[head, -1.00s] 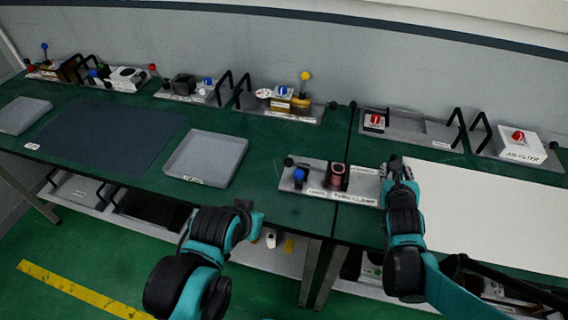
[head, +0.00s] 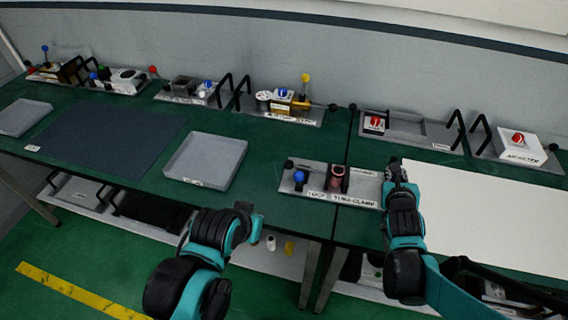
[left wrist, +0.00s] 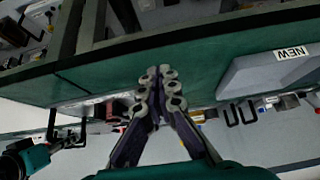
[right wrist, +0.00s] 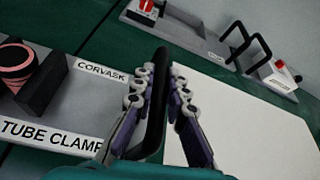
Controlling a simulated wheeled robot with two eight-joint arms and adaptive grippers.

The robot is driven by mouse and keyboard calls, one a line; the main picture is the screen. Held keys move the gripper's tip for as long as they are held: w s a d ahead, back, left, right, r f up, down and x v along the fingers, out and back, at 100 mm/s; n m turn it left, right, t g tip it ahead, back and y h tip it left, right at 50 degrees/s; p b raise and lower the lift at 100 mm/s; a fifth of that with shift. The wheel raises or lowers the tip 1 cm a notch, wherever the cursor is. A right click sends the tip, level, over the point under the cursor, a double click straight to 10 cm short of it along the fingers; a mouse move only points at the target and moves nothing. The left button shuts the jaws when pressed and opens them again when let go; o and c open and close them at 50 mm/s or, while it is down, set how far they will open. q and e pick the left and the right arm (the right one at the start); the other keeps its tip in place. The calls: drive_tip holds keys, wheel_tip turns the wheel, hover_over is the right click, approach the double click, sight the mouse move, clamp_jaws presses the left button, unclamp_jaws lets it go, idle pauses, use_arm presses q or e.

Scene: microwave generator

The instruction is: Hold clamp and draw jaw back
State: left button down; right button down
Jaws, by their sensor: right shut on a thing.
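The tube clamp (head: 315,194) is a grey plate near the front edge of the green bench. It carries a blue knob (head: 299,177), a pink ringed tube (head: 335,182) and a black jaw block at the tube's right. In the right wrist view the tube (right wrist: 14,62) stands against the jaw block (right wrist: 42,82). My right gripper (head: 397,166) is at the plate's right end. Its fingers (right wrist: 158,75) are shut on a black upright handle (right wrist: 157,105). My left gripper (head: 254,218) is in front of the bench, left of the clamp. Its fingertips (left wrist: 158,73) are together and empty.
A grey tray (head: 206,160) lies left of the clamp and a white sheet (head: 485,215) right of it. Other fixtures with handles, such as the air filter (head: 518,147), line the back. The bench's front edge is close to my left gripper.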

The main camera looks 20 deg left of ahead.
use_arm(q)
drive_tip(key=c, duration=1.6)
unclamp_jaws()
drive_tip(key=shift+c, duration=0.2)
drive_tip(key=o, duration=0.4)
drive_tip(key=shift+w+r+n, duration=0.1)
drive_tip(key=shift+w+n, duration=0.1)
drive_tip(key=shift+n, duration=0.2)
drive_tip(key=w+r+n+g+h, duration=0.35)
drive_tip(key=w+n+h, duration=0.35)
drive_tip(key=w+n, duration=0.55)
drive_tip(key=w+a+f+n+g+h, duration=0.1)
drive_tip(key=w+a+n+g+h, duration=0.1)
drive_tip(key=w+a+n+h, duration=0.6)
drive_tip(key=shift+n+t+y, duration=0.25)
drive_tip(key=shift+n+y, duration=0.2)
drive_tip(key=shift+y, duration=0.35)
drive_tip(key=x, duration=1)
drive_tip(key=shift+s+d+f, duration=0.1)
drive_tip(key=shift+s+f, duration=0.25)
drive_tip(key=shift+s, duration=0.05)
